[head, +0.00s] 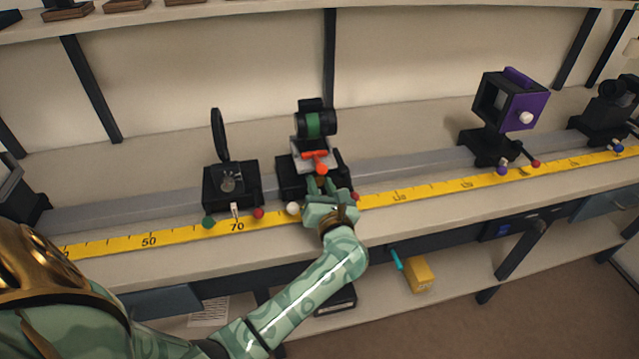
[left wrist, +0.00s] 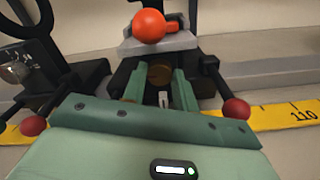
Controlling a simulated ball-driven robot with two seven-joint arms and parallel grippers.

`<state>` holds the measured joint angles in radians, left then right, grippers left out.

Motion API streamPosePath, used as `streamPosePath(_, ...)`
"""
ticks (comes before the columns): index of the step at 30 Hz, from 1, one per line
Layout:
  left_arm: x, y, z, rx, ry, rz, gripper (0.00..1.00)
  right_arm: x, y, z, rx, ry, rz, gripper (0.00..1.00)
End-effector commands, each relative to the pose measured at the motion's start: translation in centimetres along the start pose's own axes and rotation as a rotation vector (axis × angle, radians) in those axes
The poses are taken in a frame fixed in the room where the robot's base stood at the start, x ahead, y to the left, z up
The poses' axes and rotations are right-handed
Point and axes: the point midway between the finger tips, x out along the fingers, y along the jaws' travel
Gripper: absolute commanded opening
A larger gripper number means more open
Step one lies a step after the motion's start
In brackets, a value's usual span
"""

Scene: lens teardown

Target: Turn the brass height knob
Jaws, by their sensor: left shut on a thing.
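The brass height knob (left wrist: 160,74) shows in the left wrist view as a dark brown-gold disc low on the front of the middle carriage. My left gripper (left wrist: 160,88) has one green finger on each side of it and is shut on it. In the head view my left gripper (head: 321,186) reaches up to the front of the middle carriage (head: 292,176) and hides the knob. Above it are an orange ball (left wrist: 149,26), a grey stage (left wrist: 182,41) and a green-banded lens (head: 314,124). My right gripper is not in view.
The carriage stands on a grey rail (head: 400,166) behind a yellow scale (head: 385,199). A carriage with a round dark plate (head: 219,135) stands close on the left. A purple-sided box (head: 522,108) stands farther right. White (head: 293,208) and red ball handles flank my gripper.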

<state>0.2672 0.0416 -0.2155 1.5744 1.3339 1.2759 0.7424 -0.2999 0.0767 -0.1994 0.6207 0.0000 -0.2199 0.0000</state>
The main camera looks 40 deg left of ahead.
Motion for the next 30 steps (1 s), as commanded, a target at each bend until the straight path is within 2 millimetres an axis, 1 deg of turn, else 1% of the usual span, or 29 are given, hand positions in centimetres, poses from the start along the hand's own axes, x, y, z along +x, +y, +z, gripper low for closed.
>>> streamPosePath(16,-0.05,-0.06,-0.09,0.030,0.000,-0.001,0.06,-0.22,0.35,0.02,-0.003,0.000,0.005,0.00)
streamPosePath(17,-0.05,-0.06,-0.09,0.029,0.001,-0.001,0.34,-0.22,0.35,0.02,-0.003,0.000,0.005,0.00)
streamPosePath(18,-0.05,-0.06,-0.09,0.029,0.001,-0.001,0.38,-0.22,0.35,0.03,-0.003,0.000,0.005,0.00)
streamPosePath(26,-0.04,-0.05,-0.04,0.028,0.000,-0.001,0.38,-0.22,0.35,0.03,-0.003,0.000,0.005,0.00)
streamPosePath(30,-0.34,-0.32,0.02,0.028,0.001,-0.001,0.38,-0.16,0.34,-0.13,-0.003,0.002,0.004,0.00)
